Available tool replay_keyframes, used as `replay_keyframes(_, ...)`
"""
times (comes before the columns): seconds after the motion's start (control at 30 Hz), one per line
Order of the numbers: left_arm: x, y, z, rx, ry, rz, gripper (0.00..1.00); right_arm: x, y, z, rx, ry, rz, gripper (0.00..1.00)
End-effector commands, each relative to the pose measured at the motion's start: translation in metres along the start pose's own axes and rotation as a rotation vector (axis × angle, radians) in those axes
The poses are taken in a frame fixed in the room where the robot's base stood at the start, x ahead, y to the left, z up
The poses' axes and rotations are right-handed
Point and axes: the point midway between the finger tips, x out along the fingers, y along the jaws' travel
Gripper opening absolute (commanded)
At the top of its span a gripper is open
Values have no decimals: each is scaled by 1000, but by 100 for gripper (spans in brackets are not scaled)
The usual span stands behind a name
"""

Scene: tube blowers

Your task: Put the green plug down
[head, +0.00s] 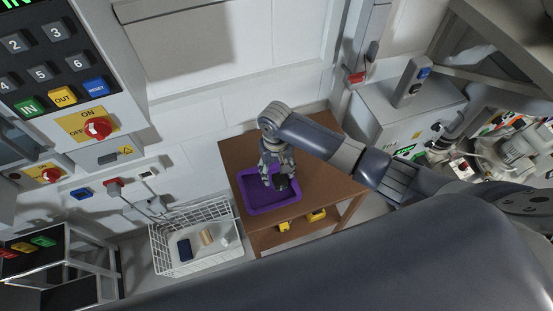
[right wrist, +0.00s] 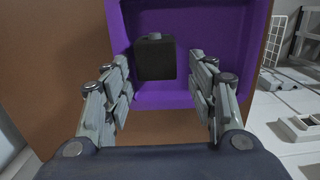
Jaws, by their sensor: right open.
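A dark, nearly black block with a small grey knob on top (right wrist: 155,60) is over the purple tray, between my right gripper's spread fingers and nearer the left one. It may be the green plug, but no clear green shows on it. It also shows in the head view as a dark shape (head: 281,183). The purple tray (head: 270,208) lies on a brown wooden table. My right gripper (head: 270,172) is over the tray, pointing down, with its fingers open (right wrist: 160,85). Whether the block rests on the tray floor is hard to tell. My left gripper is not in view.
The wooden table (head: 323,180) has bare top right of the tray. Yellow items (head: 317,215) sit on its lower shelf. A white wire basket (head: 160,253) holding several small objects stands left of it. A keypad panel (head: 50,60) hangs at upper left.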

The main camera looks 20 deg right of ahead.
Motion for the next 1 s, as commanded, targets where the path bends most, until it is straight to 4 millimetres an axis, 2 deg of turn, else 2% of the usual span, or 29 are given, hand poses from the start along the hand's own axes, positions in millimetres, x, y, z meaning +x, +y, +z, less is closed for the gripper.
replay_keyframes(0.3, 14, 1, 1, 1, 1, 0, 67, -66, 0, -2, -1, 6, -3, 53)
replay_keyframes(0.5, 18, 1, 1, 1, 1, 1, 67, -96, 0, -1, 0, 4, -2, 53)
replay_keyframes(0.7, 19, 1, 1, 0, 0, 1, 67, -107, 0, 0, 0, 0, -1, 53)
replay_keyframes(1.0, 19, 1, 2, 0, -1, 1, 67, -107, 0, 0, 0, 0, -1, 53)
